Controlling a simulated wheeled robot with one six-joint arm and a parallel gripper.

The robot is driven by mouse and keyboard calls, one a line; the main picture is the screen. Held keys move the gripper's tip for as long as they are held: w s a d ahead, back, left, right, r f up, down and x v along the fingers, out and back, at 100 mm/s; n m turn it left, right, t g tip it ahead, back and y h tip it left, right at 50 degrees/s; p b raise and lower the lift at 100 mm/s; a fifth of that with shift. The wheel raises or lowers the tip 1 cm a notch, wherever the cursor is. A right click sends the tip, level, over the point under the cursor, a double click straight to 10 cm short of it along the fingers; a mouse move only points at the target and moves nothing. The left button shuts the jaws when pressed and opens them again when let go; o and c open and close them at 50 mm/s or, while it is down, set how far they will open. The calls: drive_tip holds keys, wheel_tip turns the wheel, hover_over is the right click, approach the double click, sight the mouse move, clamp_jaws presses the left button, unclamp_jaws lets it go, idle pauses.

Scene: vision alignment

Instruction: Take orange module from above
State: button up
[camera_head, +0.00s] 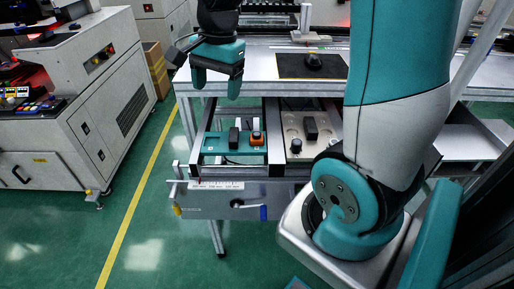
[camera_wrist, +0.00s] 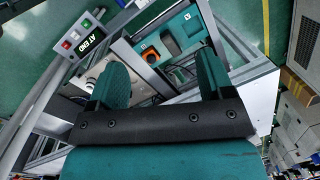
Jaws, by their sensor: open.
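The orange module (camera_head: 257,138) sits at the right end of a teal plate (camera_head: 215,142) on the lower level of the workstation. A black module (camera_head: 234,137) stands just left of it on the plate. My gripper (camera_head: 216,85) hangs higher up, to the upper left of the orange module in the head view, with its two teal fingers apart and nothing between them. In the wrist view, the orange module (camera_wrist: 150,55) shows beyond the gap between the open fingers (camera_wrist: 162,82), apart from both.
A pale plate with black parts (camera_head: 310,128) lies right of the teal plate. Metal frame rails (camera_head: 276,150) run between them. The white upper table (camera_head: 270,85) carries a black mat with a small device (camera_head: 313,63). A white machine (camera_head: 85,95) stands at left, beyond open green floor.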

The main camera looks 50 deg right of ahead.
drive_tip(key=w+d+f+m+h+b, duration=0.1)
drive_tip(key=d+f+m, duration=0.2)
drive_tip(key=d+m, duration=0.35)
drive_tip(key=w+d+f+m+b, duration=0.1)
drive_tip(key=d+f+m, duration=0.2)
drive_tip(key=d+m, duration=0.3)
hover_over(257, 134)
drive_tip(key=shift+n+g, duration=0.4)
drive_tip(key=shift+n, duration=0.05)
wheel_tip(257, 134, down, 11)
drive_tip(key=shift+w+a+r, duration=0.1)
drive_tip(key=shift+f, duration=3.15)
drive_tip(key=shift+c, duration=0.5)
drive_tip(key=c, duration=1)
